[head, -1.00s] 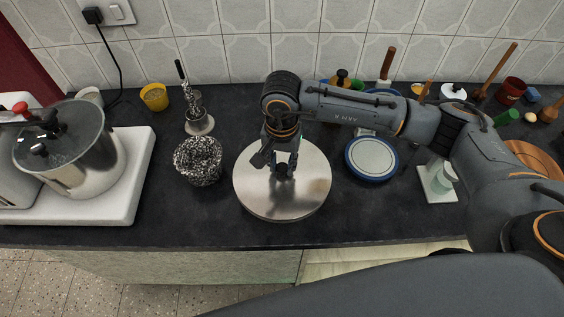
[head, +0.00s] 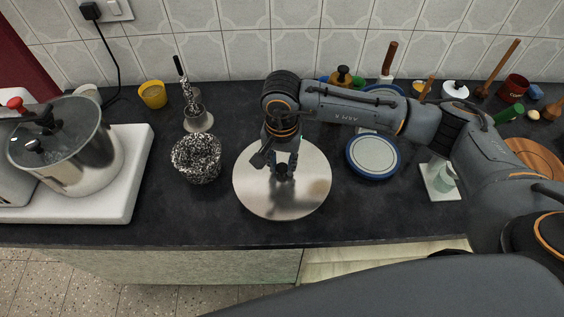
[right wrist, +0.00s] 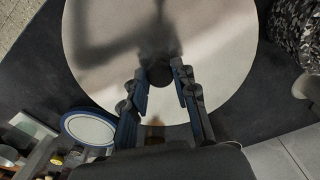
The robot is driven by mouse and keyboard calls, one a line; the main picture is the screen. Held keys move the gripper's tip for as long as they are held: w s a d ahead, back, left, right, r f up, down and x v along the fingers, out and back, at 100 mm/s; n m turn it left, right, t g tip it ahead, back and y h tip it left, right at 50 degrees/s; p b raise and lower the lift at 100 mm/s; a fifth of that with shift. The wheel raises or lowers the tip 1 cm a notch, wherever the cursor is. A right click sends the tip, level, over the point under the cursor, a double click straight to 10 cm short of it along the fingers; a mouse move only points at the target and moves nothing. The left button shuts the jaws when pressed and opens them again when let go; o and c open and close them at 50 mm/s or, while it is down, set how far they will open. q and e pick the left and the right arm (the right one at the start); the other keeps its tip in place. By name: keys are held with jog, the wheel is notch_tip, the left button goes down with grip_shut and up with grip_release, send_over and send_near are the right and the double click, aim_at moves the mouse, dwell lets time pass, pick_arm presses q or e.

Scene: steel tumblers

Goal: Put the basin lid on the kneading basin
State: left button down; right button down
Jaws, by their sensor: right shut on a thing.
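The basin lid (head: 300,195) is a large round steel disc near the front middle of the counter in the head view. It also fills much of the right wrist view (right wrist: 215,40), with a dark knob (right wrist: 160,74) at its centre. My right gripper (head: 283,174) points down over the lid's middle and is shut on its knob, with fingers on both sides of it in the right wrist view (right wrist: 161,88). I cannot make out the kneading basin; whatever is directly under the lid is hidden. My left gripper is not in view.
A black-and-white speckled pot (head: 196,160) stands close left of the lid. A blue-rimmed white dish (head: 373,156) lies close right. A large steel pot (head: 85,160) stands on a white slab at left. Bare counter (head: 215,225) shows in front.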

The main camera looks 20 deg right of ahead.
jog(key=c, duration=1)
grip_release()
jog(key=shift+o, duration=0.2)
jog(key=shift+r, duration=0.1)
